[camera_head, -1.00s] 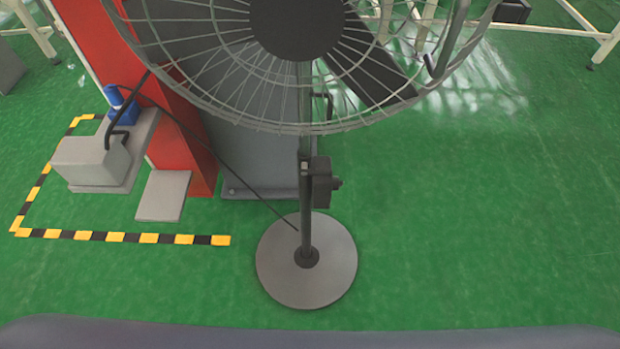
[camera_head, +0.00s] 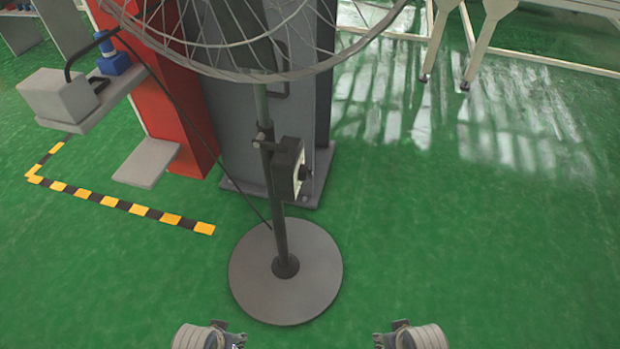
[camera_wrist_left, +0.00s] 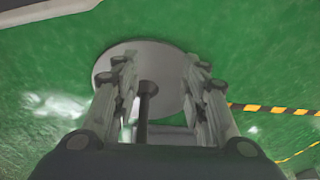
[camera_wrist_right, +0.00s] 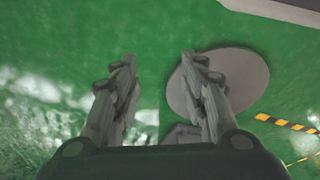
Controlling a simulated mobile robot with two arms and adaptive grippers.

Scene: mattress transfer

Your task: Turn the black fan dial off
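The black fan dial (camera_head: 303,172) shows as a small dark knob on the pale right-hand face of a black control box (camera_head: 286,168). The box is fixed to the fan's black pole (camera_head: 279,215), which stands on a round grey base (camera_head: 315,272). My left gripper (camera_head: 240,338) and right gripper (camera_head: 378,340) are at the bottom edge of the head view, well short of the pole and dial. In the left wrist view the fingers (camera_wrist_left: 160,75) are apart with nothing held. In the right wrist view the fingers (camera_wrist_right: 158,72) are also apart and empty.
The wire fan cage (camera_head: 240,70) hangs above the pole. Behind stand a grey column (camera_head: 230,120) and a red post (camera_head: 165,95). Yellow-black floor tape (camera_head: 125,207) lies at left. A pale table frame (camera_head: 490,40) is at back right. Green floor at right is clear.

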